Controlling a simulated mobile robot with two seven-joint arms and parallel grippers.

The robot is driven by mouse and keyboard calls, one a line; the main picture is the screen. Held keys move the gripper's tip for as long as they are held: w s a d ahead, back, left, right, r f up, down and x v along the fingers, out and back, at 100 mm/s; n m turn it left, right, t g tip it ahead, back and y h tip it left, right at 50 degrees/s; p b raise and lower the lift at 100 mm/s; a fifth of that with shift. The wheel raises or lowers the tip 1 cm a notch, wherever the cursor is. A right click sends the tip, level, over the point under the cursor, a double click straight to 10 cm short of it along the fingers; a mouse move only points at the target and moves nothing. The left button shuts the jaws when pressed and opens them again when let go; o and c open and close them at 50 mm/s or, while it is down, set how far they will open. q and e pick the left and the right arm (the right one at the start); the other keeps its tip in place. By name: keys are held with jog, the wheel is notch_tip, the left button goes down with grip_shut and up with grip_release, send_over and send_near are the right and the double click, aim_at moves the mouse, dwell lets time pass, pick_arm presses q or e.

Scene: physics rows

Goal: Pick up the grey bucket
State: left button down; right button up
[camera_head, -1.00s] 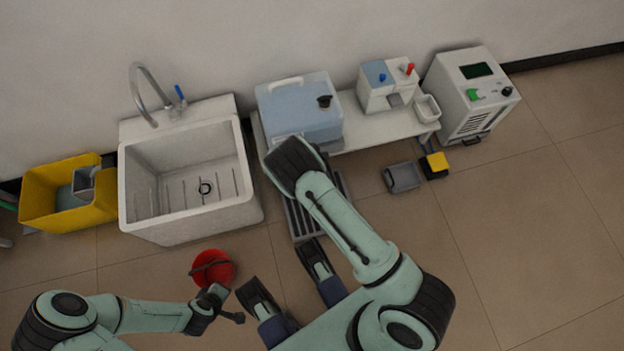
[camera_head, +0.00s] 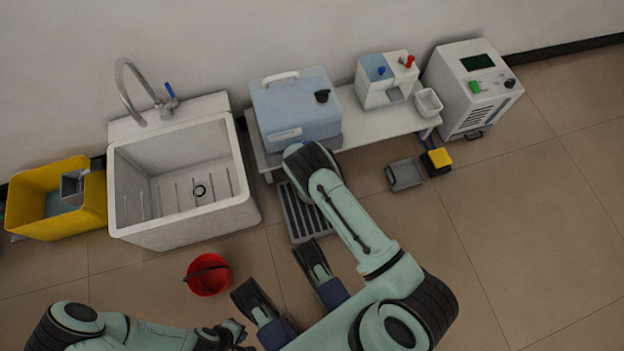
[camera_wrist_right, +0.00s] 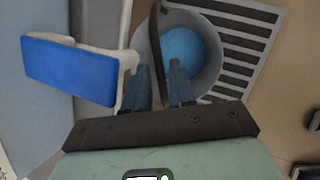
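The grey bucket (camera_wrist_right: 209,76) stands on a slatted drain grate in the right wrist view, with a round blue area inside it. Its dark handle (camera_wrist_right: 156,40) stands up and runs between the two fingers of my right gripper (camera_wrist_right: 161,82). These fingers are apart, with gaps beside the handle, so they do not look closed on it. In the head view the bucket and the right gripper are hidden by my right arm. My left gripper (camera_head: 228,336) is low in the head view, in front of the red bucket and away from the grate; its fingers are unclear.
A blue tank (camera_head: 290,110) stands on the low bench (camera_head: 352,120) behind the grate (camera_head: 302,218). A blue lever on a pale tap (camera_wrist_right: 70,70) is close left of the fingers. A red bucket (camera_head: 210,282), sink (camera_head: 180,235) and yellow bin (camera_head: 70,215) stand left.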

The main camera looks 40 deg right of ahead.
grip_shut()
dwell(1.4)
